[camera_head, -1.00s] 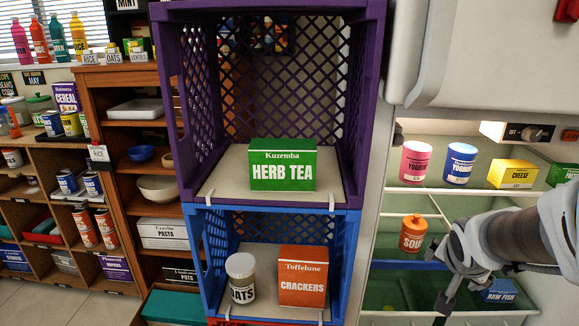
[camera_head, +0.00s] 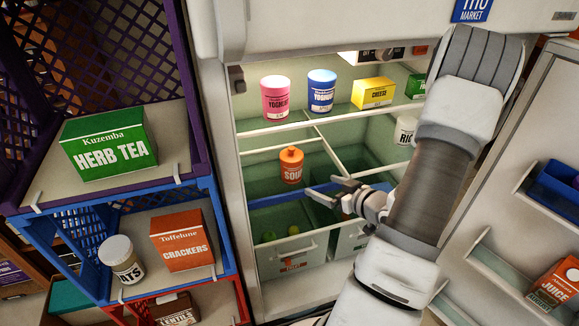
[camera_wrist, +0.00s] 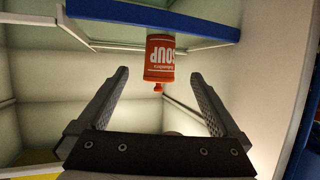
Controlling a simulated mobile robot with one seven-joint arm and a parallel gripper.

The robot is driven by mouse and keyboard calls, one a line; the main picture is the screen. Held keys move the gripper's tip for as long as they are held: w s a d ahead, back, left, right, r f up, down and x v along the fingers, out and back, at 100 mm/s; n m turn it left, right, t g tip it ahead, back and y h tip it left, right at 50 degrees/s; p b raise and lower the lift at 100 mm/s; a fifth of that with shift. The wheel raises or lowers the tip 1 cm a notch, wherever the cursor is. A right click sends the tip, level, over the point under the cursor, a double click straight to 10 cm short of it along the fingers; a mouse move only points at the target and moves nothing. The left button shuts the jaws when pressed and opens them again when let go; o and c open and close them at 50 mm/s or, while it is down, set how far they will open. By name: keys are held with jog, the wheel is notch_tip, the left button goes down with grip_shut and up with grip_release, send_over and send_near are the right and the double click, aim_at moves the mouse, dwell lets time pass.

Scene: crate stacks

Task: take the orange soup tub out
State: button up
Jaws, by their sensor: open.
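The orange soup tub (camera_head: 291,166) stands upright on the middle glass shelf of the open fridge, in the left compartment. My gripper (camera_head: 322,189) is open and empty, in front of the tub and to its lower right, with a gap between them. In the wrist view the tub (camera_wrist: 160,56) appears upside down, beyond and between the spread fingers (camera_wrist: 160,80).
A pink yoghurt tub (camera_head: 275,97), blue yoghurt tub (camera_head: 322,91) and yellow cheese box (camera_head: 373,93) stand on the shelf above. Clear drawers (camera_head: 290,255) lie below. Stacked crates (camera_head: 203,195) stand left; the open fridge door (camera_head: 490,205) is right.

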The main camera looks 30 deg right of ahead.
aim_at(298, 176)
jog(key=b+x, duration=0.2)
jog(key=x, duration=0.8)
jog(key=shift+w+a+f+b, duration=0.1)
jog(key=shift+f+b, duration=0.1)
jog(key=shift+b, duration=0.15)
jog(key=shift+r+b+x, duration=0.15)
jog(key=shift+b+x, duration=0.2)
jog(key=shift+x, duration=0.7)
jog(key=shift+r+b+x, duration=0.15)
jog(key=shift+b+x, duration=0.15)
jog(key=shift+x, duration=0.75)
jog(key=shift+r+b+x, duration=0.2)
jog(key=shift+b+x, duration=0.15)
jog(key=shift+x, duration=0.7)
jog(key=shift+w, duration=0.2)
jog(key=c, duration=1.4)
